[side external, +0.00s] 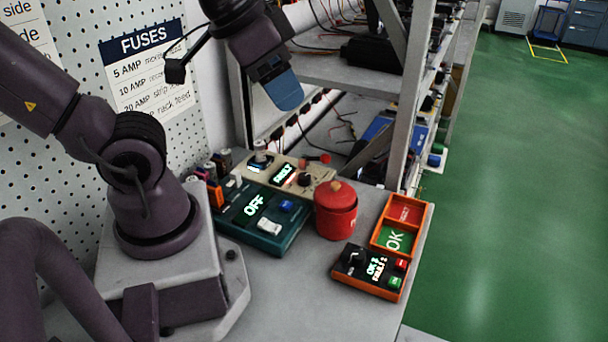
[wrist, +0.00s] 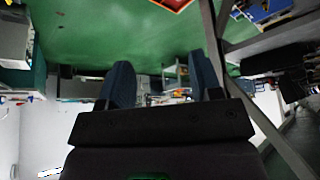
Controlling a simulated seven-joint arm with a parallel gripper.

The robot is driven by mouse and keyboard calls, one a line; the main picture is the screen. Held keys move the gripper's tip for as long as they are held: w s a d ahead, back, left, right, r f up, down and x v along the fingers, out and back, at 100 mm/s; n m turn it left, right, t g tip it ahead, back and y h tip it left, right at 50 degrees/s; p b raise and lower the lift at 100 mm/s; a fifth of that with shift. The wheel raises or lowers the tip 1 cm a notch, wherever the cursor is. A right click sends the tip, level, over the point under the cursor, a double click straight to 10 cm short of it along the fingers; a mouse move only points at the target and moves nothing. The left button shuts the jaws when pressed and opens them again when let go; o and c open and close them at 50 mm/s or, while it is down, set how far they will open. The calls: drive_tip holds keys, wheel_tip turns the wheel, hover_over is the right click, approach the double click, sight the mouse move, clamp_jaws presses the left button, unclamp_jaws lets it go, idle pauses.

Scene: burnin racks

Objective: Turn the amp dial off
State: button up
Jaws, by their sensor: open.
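My gripper (side external: 286,94) hangs high above the back of the bench in the side view, well clear of the devices. In the wrist view its two dark blue fingers (wrist: 163,80) stand apart with nothing between them. A beige box (side external: 318,176) at the back of the bench carries a dark round dial (side external: 304,179) and a small lit display (side external: 283,173) with unclear text. In front of it, a teal box (side external: 260,241) has a display reading OFF (side external: 252,207) and a blue knob (side external: 287,206). No amp label is legible, so I cannot tell which is the amp dial.
A red lidded pot (side external: 336,211) stands right of the teal box. An orange-edged box (side external: 368,273) with a black knob and buttons and an orange two-part tray (side external: 428,222) sit farther right. A metal rack (side external: 397,110) rises behind. The front bench top is clear.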

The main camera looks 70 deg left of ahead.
drive_tip(key=w+a+f+n+g+y, duration=0.1)
drive_tip(key=w+a+f+n+g, duration=0.35)
drive_tip(key=a+f, duration=0.45)
drive_tip(key=n+g+h, duration=0.1)
drive_tip(key=n, duration=0.5)
approach(304, 175)
wheel_tip(304, 175, down, 9)
drive_tip(key=shift+d+f, duration=0.1)
drive_tip(key=shift+f, duration=0.1)
drive_tip(key=c, duration=0.9)
